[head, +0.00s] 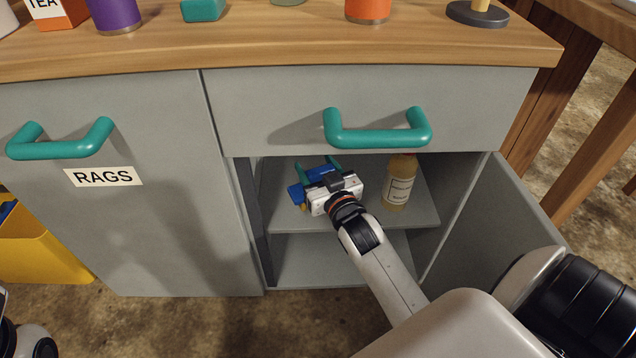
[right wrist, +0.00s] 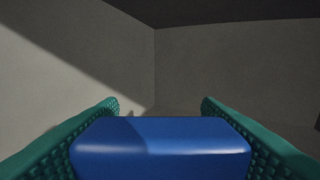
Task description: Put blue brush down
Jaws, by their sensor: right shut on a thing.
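My right gripper (head: 317,168) reaches into the open cabinet compartment, above its grey shelf (head: 421,214). Its teal fingers are shut on the blue brush (head: 323,172). In the right wrist view, a smooth blue block-like part of the brush (right wrist: 160,148) fills the gap between the ridged teal finger pads. Another blue part with a little yellow shows left of the gripper in the head view; my gripper hides how it joins. I cannot tell whether the brush touches the shelf.
An amber bottle with a pale label (head: 398,183) stands on the shelf right of my gripper. The cabinet door (head: 510,215) hangs open at the right. A drawer with a teal handle (head: 377,137) is above. A yellow bin (head: 40,250) stands at the far left.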

